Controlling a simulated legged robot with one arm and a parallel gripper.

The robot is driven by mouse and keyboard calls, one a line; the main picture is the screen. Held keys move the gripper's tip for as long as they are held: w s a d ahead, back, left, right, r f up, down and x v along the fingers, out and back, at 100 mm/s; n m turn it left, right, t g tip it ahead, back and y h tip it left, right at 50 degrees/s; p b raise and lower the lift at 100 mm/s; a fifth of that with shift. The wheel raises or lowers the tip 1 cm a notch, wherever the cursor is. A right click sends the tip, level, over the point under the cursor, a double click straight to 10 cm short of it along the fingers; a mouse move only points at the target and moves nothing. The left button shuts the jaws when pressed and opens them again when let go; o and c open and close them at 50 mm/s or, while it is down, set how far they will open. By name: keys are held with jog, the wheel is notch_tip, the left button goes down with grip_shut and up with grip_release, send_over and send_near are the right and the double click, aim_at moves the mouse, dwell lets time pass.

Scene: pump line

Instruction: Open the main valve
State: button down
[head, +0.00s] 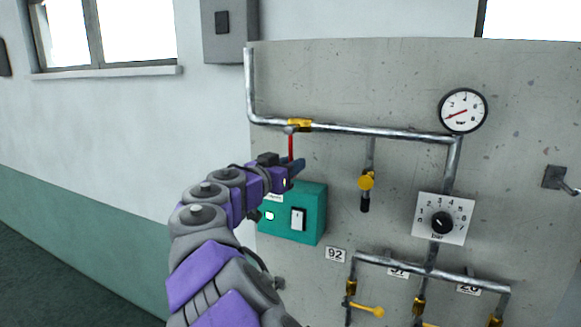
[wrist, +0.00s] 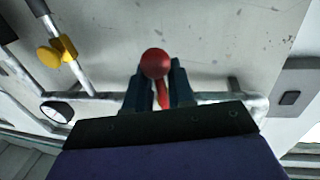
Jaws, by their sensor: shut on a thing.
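The main valve (head: 301,125) is a brass body on the upper horizontal pipe of the grey panel. Its red lever (head: 291,147) points straight down from the pipe, across the pipe's run. My gripper (head: 297,166) is at the lower end of the lever. In the wrist view the lever's red ball end (wrist: 154,63) sits between the two dark fingers, with a red strip of lever below it. My gripper is shut on the lever. The fingers and arm hide the lever's lower end in the head view.
Below my gripper is a teal box (head: 314,208) with a white switch. Right of it are a yellow-knobbed fitting (head: 366,181), a bar dial (head: 442,222) and a round gauge (head: 463,111). Lower branch pipes carry yellow-handled valves (head: 367,308). A grey wall box (head: 225,30) hangs upper left.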

jog(key=shift+s+d+f+n+b, duration=0.1)
jog(key=shift+d+f+n+b, duration=0.5)
jog(key=shift+n+b, duration=0.15)
jog(key=shift+s+d+r+n+t+y+p, duration=0.5)
jog(key=shift+d+r+n, duration=0.85)
jog(key=shift+n, duration=1.75)
jog(key=shift+s+d+r+n+t+y+p, duration=0.3)
jog(key=shift+d+r+n+t, duration=0.5)
jog(key=shift+r+n, duration=1.6)
jog(key=shift+s+d+r+n+t+y+p, duration=0.35)
jog(key=shift+d+r+n, duration=0.75)
jog(key=shift+n, duration=2.65)
jog(key=shift+s+d+f, duration=0.1)
jog(key=shift+f, duration=0.1)
